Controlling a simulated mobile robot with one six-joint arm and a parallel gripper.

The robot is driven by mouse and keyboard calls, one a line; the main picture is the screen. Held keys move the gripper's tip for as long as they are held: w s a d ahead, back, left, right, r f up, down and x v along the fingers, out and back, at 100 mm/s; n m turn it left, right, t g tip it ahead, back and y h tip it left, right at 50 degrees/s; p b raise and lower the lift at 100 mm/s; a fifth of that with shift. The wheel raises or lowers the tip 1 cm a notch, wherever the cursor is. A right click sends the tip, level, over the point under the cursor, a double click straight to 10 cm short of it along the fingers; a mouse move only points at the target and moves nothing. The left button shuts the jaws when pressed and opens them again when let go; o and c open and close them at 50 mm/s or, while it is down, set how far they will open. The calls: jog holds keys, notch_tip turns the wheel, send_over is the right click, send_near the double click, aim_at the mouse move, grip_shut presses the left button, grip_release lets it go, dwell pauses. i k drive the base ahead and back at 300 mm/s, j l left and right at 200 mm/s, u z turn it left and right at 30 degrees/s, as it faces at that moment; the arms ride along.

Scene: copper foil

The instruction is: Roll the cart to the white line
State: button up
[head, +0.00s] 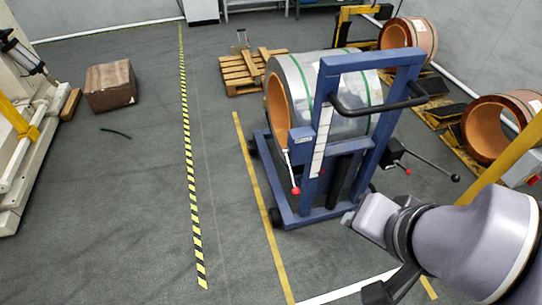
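The blue cart (300,214) stands on the grey floor right of centre, carrying a large coil (290,62) with a copper-coloured inner face and a grey wrapped outside with green straps. Its dark push handle (378,108) sticks out toward the right. Levers with red knobs hang at its sides. The white line (345,290) runs across the floor at the bottom, in front of the cart and apart from it, partly hidden by my arm. My gripper (384,290) seems to be the dark part at the lower right, below the handle and apart from it. Its fingers are not clear.
A yellow line (258,190) runs beside the cart's left side. A yellow-black striped line (188,160) lies further left, with free floor around it. A wooden pallet (238,78) stands behind; more copper coils (494,128) are at right. A brown block (110,86) is at left.

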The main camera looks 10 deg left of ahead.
aim_at(307, 145)
jog(key=i+j+u, duration=0.1)
jog(key=i, duration=0.5)
jog(key=i+j+u, duration=0.15)
jog(key=i, duration=0.5)
